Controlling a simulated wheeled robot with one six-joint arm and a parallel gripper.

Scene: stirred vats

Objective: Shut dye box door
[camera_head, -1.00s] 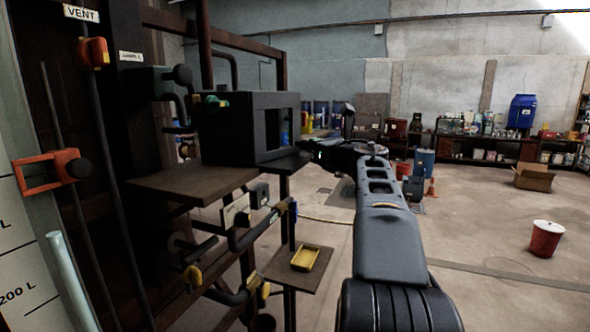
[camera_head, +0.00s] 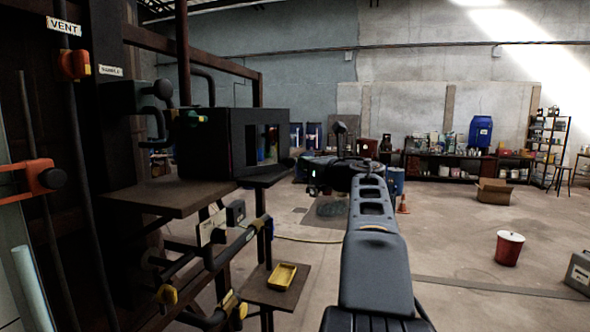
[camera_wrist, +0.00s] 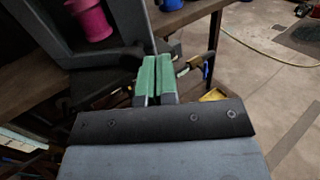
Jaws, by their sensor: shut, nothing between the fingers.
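The dye box (camera_head: 212,148) is a dark box on a brown shelf at the left of the head view, with an opening in its right-hand face. A flat dark panel (camera_head: 266,176) juts out level from the foot of that face; it looks like the door folded down, but I cannot be sure. In the wrist view, the box's grey frame (camera_wrist: 50,50) is at upper left, with a pink spool (camera_wrist: 90,18) inside. My gripper (camera_wrist: 157,62) has green-padded fingers pressed together and empty, just right of the frame. In the head view, the fingertips are unclear.
A brown shelf (camera_head: 165,197) holds the box. Pipes and yellow-handled valves (camera_head: 167,294) lie below, with a yellow tray (camera_head: 284,276) on a low stand. A red bucket (camera_head: 509,248) stands on open floor at right.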

